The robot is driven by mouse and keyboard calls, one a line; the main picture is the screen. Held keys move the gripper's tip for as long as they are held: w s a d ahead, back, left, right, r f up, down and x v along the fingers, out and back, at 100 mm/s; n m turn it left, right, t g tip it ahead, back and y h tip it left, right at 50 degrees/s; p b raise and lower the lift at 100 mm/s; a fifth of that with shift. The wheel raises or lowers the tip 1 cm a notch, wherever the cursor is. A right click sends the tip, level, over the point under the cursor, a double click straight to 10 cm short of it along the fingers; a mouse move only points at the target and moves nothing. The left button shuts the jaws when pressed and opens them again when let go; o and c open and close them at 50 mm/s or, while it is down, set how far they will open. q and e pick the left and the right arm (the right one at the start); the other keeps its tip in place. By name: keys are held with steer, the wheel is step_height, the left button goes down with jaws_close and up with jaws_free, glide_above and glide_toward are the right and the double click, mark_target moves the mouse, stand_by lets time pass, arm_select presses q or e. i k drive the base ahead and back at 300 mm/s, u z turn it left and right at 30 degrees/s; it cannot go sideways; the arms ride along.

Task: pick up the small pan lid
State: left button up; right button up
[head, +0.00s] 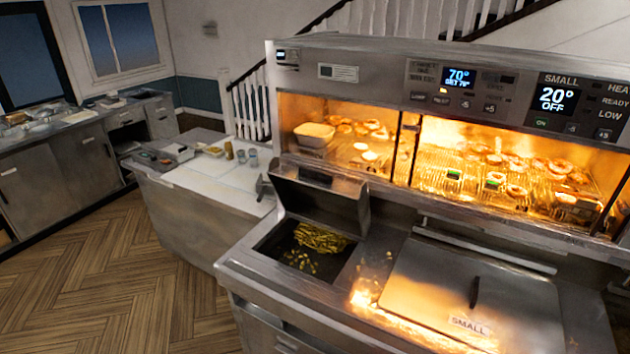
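The small pan lid (425,283) is a flat grey metal plate on the front right of the frying range. It lies flat over its pan, and what is under it is hidden. A dark upright handle (474,291) stands on it, right of its middle. A white label (470,326) reading "SMALL" is near its front edge. Neither of my grippers shows in the head view.
Left of the lid is an open pan (272,240) with fries, its own lid (322,200) tilted up. A lit warming cabinet (350,82) with food rises behind. A white-topped counter (205,185) stands to the left. Wooden floor is clear at the front left.

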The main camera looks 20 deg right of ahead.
mark_target(491, 309)
steer(key=z, duration=1.95)
steer(key=k, duration=1)
steer(key=u, duration=1.15)
steer(key=i, duration=1.6)
steer(key=z, duration=0.6)
